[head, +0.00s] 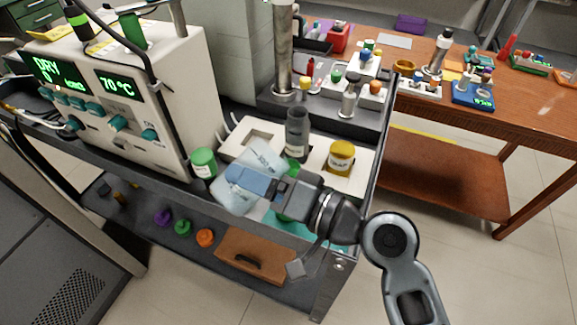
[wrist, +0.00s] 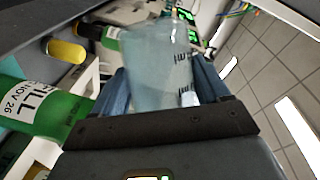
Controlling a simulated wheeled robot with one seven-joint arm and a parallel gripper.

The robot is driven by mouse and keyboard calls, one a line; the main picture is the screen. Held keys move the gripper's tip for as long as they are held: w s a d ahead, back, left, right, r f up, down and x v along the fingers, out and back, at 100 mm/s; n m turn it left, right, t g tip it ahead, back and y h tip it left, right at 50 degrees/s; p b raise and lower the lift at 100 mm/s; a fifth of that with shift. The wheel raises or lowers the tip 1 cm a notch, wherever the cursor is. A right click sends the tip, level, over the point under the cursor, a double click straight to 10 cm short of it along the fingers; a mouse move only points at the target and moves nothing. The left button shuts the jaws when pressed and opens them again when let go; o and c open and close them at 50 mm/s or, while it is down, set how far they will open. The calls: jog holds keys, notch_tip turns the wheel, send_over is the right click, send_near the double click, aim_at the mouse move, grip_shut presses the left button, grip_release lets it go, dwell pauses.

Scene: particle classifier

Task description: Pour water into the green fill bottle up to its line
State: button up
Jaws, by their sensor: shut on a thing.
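My gripper (head: 243,186) is shut on a clear beaker (head: 262,160) with dark graduation marks. The beaker is tilted in the head view; in the wrist view it stands between the two fingers (wrist: 160,92). Its water level is hard to make out. The green fill bottle (wrist: 42,108), with a white label reading FILL, lies to the left of my gripper in the wrist view, close beside it. In the head view it is mostly hidden behind my gripper. Its line and water level cannot be seen, and no stream of water shows.
A green-capped bottle (head: 203,163) stands left of the beaker. A beige instrument (head: 165,85) fills the cart's left side. A wooden bench (head: 490,105) stands behind right.

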jog(key=shift+d+r+m+y, duration=0.1)
jog(key=shift+r+m+y, duration=0.35)
jog(key=shift+m, duration=0.35)
dwell(1.5)
jog(key=shift+w+d+r+m, duration=0.2)
jog(key=shift+w+r+m, duration=0.1)
jog(key=shift+m, duration=0.3)
dwell(1.0)
jog(key=shift+s, duration=0.1)
